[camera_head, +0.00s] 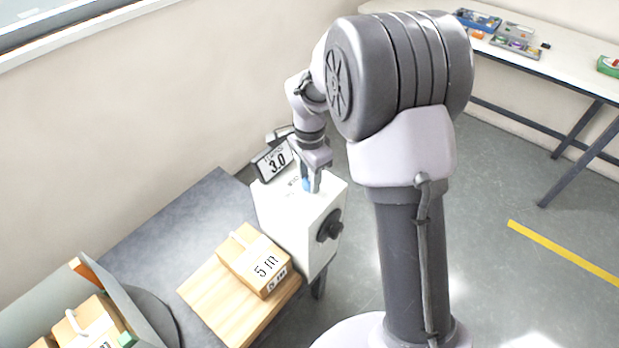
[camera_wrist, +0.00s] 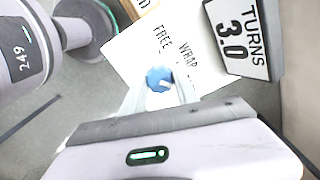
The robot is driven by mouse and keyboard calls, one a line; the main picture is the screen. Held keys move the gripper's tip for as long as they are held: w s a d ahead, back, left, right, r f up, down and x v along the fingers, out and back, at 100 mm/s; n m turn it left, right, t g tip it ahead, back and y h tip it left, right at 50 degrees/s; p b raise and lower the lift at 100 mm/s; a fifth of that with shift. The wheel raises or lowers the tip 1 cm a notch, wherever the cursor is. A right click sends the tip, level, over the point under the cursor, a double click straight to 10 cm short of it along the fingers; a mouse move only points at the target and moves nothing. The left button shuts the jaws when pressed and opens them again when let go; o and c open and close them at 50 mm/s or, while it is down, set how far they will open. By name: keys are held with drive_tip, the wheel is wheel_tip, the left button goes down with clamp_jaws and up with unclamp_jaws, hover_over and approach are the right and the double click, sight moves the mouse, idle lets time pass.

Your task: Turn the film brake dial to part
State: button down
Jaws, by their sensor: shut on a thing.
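The film brake dial is a round blue knob (camera_wrist: 160,77) on the white top face of a box-shaped unit (camera_head: 292,222). In the wrist view the words FREE and WRAP are printed beside the dial; no PART mark is readable. A small white mark shows on the knob's lower right edge, towards the fingers. My gripper (camera_wrist: 160,90) is shut on the dial, one finger on each side. In the head view my gripper (camera_head: 312,182) points down onto the unit's top, and only a bit of the blue dial (camera_head: 306,184) shows.
A TURNS 3.0 display (camera_head: 274,162) stands at the back edge of the unit, close to my gripper. A black knob (camera_head: 330,226) is on its side. A box marked 5 m (camera_head: 256,262) rests on a wooden board (camera_head: 205,290) to the left. A grey bin with boxes is at lower left.

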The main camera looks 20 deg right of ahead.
drive_tip(key=shift+m, duration=0.6)
drive_tip(key=c, duration=0.9)
unclamp_jaws()
wheel_tip(320, 180, up, 18)
drive_tip(key=p, duration=0.6)
drive_tip(key=shift+f, duration=0.25)
